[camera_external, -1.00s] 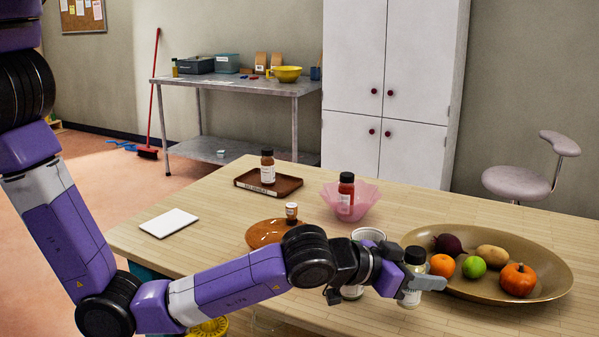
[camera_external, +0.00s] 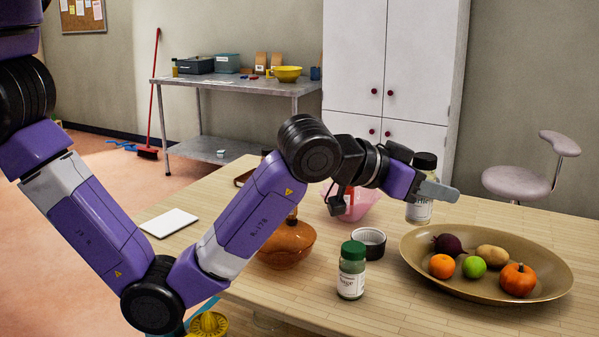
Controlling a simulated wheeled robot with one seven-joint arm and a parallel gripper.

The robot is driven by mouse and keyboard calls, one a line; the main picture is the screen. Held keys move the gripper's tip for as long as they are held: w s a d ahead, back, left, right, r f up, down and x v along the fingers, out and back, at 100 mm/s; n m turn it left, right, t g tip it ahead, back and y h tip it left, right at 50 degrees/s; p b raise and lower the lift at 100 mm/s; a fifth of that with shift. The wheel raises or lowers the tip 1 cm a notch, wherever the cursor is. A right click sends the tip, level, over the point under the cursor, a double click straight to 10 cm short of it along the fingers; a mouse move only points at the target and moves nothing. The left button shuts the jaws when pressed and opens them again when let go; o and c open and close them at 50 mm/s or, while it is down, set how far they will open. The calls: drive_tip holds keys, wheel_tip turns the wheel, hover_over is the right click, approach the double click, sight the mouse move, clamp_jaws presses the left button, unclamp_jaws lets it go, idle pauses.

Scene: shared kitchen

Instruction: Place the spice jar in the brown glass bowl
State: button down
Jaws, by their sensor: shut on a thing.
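My gripper (camera_external: 432,187) is shut on a jar with a black lid (camera_external: 425,160) and a white label, the spice jar. It holds the jar upright, in the air above the table; the fingers cover the jar's middle. The brown glass bowl (camera_external: 285,254), amber and see-through, stands on the table to the left, well apart from my gripper.
A wide brown bowl (camera_external: 420,275) with fruit and vegetables is on the right. A pink bowl (camera_external: 362,204) is behind my wrist. A white tablet-like slab (camera_external: 169,222) lies at left.

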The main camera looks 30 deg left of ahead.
drive_tip(key=w+a+f+n+t+y, duration=0.1)
drive_tip(key=w+a+f+n+y, duration=0.1)
drive_tip(key=w+a, duration=0.55)
drive_tip(key=r+n+t+y+p, duration=0.1)
drive_tip(key=n+y+p, duration=0.1)
hover_over(304, 232)
drive_tip(key=s+d, duration=0.1)
drive_tip(key=d, duration=0.1)
drive_tip(key=s+a+r, duration=0.2)
drive_tip(key=s+a, duration=0.1)
drive_tip(key=a, duration=0.1)
drive_tip(key=shift+t, duration=0.3)
drive_tip(key=f, duration=1.3)
drive_tip(key=f+b, duration=0.1)
drive_tip(key=f, duration=0.6)
drive_tip(key=shift+w+d, duration=0.1)
drive_tip(key=shift+d, duration=0.15)
drive_tip(key=shift+f, duration=0.15)
drive_tip(key=c, duration=1.2)
unclamp_jaws()
drive_tip(key=shift+o, duration=0.2)
